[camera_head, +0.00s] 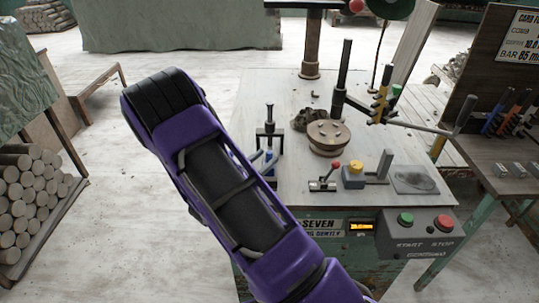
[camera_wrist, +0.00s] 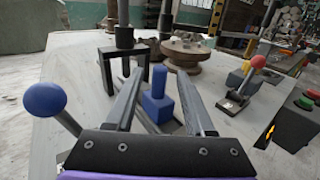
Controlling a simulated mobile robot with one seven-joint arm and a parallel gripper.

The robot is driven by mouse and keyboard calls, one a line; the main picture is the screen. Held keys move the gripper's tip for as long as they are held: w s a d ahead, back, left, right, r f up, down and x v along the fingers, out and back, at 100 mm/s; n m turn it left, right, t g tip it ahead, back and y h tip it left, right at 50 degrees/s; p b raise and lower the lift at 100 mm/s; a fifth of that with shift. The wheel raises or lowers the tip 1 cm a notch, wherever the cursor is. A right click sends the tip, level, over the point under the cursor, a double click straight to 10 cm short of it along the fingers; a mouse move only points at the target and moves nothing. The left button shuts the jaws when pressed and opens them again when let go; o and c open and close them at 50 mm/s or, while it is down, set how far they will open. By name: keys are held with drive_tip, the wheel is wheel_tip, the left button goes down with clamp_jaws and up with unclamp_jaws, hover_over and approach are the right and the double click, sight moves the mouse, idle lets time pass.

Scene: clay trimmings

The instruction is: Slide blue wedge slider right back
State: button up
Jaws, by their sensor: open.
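The blue wedge slider (camera_wrist: 157,98) is a blue block with a narrower upright post, low on the machine's pale table top in the wrist view. My gripper (camera_wrist: 161,74) is open, and its two long dark fingers reach forward on either side of the blue post, with a gap visible on each side. Whether they touch its base I cannot tell. In the head view a small blue part of the slider (camera_head: 270,161) shows beside my purple arm, which hides most of the gripper.
A black bracket (camera_wrist: 122,66) stands just beyond the left finger. A blue ball knob (camera_wrist: 44,98) on a lever is at left. A round brown turntable (camera_head: 329,136) stands behind right. A red-knobbed lever (camera_head: 325,178) and yellow knob (camera_head: 353,172) are to the right.

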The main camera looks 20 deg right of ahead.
drive_tip(key=shift+x, duration=1.35)
clamp_jaws()
idle(0.4)
